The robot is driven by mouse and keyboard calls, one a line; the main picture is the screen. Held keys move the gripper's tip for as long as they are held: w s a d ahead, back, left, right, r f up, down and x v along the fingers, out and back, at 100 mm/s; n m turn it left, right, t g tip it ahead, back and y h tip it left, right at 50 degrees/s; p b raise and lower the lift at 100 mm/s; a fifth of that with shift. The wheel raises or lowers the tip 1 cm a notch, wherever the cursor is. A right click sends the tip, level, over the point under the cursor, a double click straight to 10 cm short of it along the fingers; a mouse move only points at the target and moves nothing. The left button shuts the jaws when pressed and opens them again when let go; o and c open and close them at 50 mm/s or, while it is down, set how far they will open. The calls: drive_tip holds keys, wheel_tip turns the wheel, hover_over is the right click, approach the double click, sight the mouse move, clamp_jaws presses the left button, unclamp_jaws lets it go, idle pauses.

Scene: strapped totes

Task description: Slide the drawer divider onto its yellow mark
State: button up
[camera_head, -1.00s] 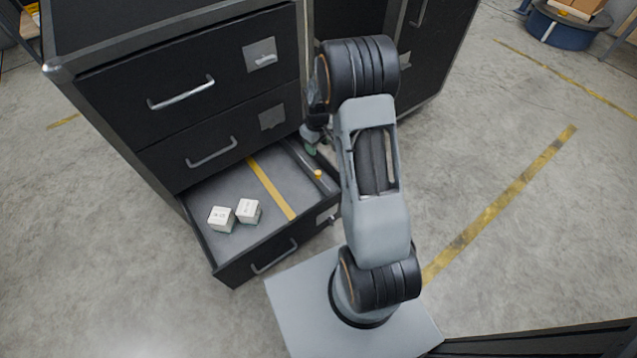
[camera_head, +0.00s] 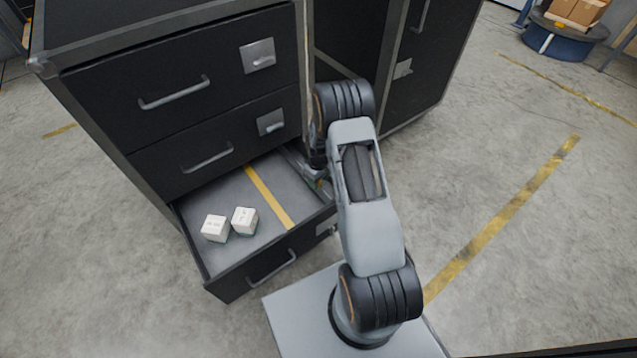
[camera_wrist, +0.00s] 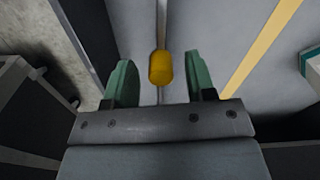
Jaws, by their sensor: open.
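The divider (camera_wrist: 162,22) shows in the wrist view as a thin grey upright plate with a yellow knob (camera_wrist: 161,68) on its top edge. My gripper (camera_wrist: 160,82) is open, its green fingers one on each side of the knob, with a gap on both sides. The yellow mark (camera_head: 268,196) is a stripe across the drawer floor; in the wrist view it (camera_wrist: 262,45) runs slanted to the right of the divider, apart from it. In the head view my arm hides the knob and most of the divider, near the drawer's right side.
The open bottom drawer (camera_head: 262,272) holds two white boxes (camera_head: 215,228) (camera_head: 244,220) left of the stripe. Closed drawers (camera_head: 180,95) of the black cabinet rise behind it. The drawer floor between divider and stripe looks clear.

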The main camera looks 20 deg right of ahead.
drive_tip(key=shift+f, duration=0.4)
drive_tip(key=shift+c, duration=0.5)
clamp_jaws()
